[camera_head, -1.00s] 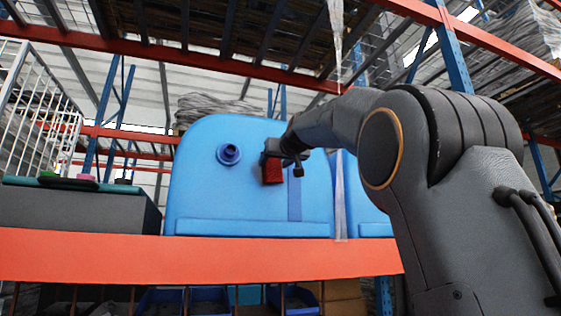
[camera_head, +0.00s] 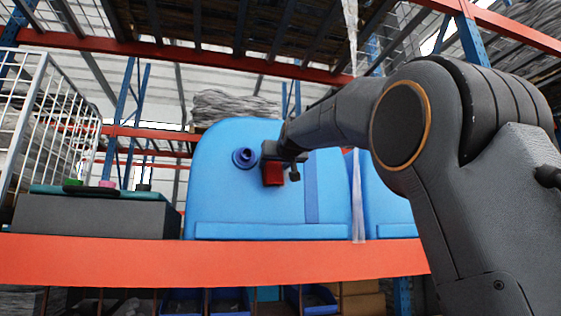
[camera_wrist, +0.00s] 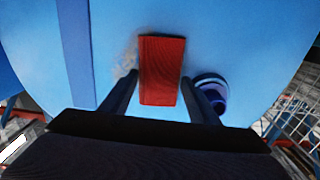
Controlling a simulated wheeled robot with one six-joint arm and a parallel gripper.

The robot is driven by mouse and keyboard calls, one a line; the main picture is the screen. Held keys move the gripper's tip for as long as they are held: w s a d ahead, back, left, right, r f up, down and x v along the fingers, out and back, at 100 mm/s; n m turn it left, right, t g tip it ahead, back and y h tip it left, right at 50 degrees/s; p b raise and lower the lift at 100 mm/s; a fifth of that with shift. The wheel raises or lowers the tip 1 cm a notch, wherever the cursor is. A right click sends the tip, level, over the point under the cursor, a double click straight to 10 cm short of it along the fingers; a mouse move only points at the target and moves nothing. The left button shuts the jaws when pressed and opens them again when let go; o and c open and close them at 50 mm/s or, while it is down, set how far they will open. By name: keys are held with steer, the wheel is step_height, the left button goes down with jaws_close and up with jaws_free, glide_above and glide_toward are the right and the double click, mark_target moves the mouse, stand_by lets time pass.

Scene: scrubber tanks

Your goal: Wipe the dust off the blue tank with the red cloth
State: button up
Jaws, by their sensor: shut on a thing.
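The blue tank (camera_head: 225,185) stands on the orange shelf beam, with a dark blue round cap (camera_head: 244,158) on its face. My gripper (camera_head: 281,165) is in front of the tank's face, just right of the cap. It is shut on the red cloth (camera_head: 273,174), a small red block shape. In the wrist view the red cloth (camera_wrist: 162,70) lies between my fingers against or very near the blue tank (camera_wrist: 230,40); contact is hard to tell. A brownish dust patch (camera_wrist: 127,58) shows beside the cloth. The cap (camera_wrist: 212,90) is close to one finger.
The orange beam (camera_head: 210,264) runs along the shelf front. A grey box (camera_head: 90,215) with small coloured items stands left of the tank. A second blue tank (camera_head: 385,205) is to the right, partly behind a hanging clear strip (camera_head: 357,195). A white wire cage (camera_head: 45,110) stands at left.

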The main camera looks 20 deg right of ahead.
steer(key=shift+a, duration=0.75)
steer(key=d+r+b, duration=0.1)
steer(key=d+b, duration=0.2)
steer(key=d, duration=0.7)
steer(key=shift+d+r, duration=0.25)
steer(key=shift+r, duration=0.1)
stand_by(0.6)
steer(key=s+b, duration=0.4)
steer(key=s, duration=0.2)
stand_by(0.4)
steer(key=shift+s+b, duration=0.1)
steer(key=shift+b, duration=0.25)
